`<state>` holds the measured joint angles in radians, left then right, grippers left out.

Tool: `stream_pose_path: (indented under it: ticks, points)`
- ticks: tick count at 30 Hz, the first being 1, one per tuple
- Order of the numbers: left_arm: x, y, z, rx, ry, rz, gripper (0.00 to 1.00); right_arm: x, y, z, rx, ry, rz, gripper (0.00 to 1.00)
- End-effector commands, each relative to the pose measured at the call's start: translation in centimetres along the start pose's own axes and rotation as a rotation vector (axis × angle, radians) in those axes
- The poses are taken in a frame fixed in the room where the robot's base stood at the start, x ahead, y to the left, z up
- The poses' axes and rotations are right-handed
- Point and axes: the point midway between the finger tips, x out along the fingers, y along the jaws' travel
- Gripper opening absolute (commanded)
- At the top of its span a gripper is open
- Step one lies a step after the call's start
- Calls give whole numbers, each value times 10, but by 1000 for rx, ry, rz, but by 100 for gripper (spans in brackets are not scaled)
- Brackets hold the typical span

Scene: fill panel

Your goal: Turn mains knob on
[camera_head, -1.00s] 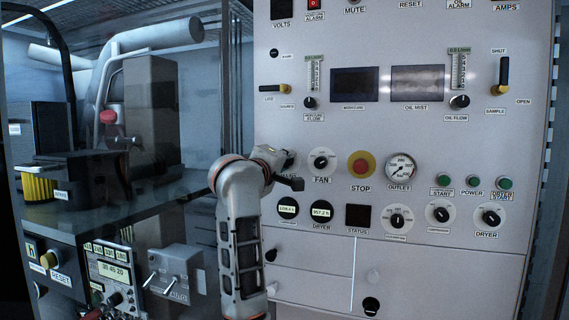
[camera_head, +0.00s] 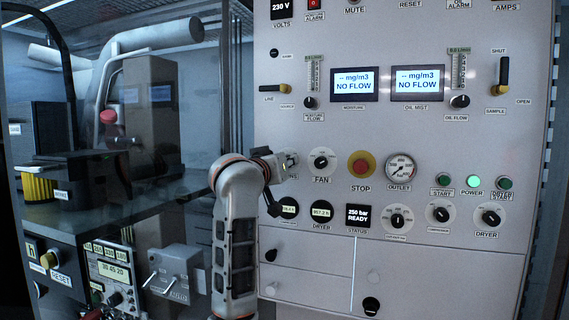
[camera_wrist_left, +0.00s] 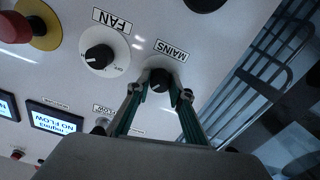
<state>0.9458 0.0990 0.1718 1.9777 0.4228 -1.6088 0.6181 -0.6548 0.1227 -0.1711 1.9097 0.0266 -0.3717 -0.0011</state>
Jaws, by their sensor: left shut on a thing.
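The mains knob (camera_wrist_left: 160,80) is a black round knob beside its MAINS label in the left wrist view. My left gripper (camera_wrist_left: 160,92) is at the panel with its two fingers on either side of the knob, shut on it. In the head view my left gripper (camera_head: 278,165) hides most of the knob and part of its label. My right gripper is not in view. The green POWER lamp (camera_head: 473,182) is lit. The volts display (camera_head: 285,9) reads 230 V, and the status display (camera_head: 358,218) reads 250 bar READY.
The fan knob (camera_head: 321,160) sits just right of my gripper, then the red stop button (camera_head: 361,165) and the outlet gauge (camera_head: 400,168). Two lit screens above read NO FLOW, moisture (camera_head: 354,85) and oil mist (camera_head: 417,83). A shelf (camera_head: 130,205) with equipment stands at left.

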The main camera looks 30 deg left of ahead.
Motion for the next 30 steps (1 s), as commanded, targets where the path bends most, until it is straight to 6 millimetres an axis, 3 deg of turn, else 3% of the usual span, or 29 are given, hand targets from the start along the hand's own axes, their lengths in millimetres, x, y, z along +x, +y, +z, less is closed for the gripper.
stream_pose_path:
  ticks: [12, 29, 30]
  points:
    - [0, 0, 0, 196, 0, 0, 0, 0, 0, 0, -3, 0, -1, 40]
    - [0, 0, 0, 225, 0, 0, 0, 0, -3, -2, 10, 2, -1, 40]
    - [0, 0, 0, 225, 0, 0, 26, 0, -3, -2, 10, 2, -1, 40]
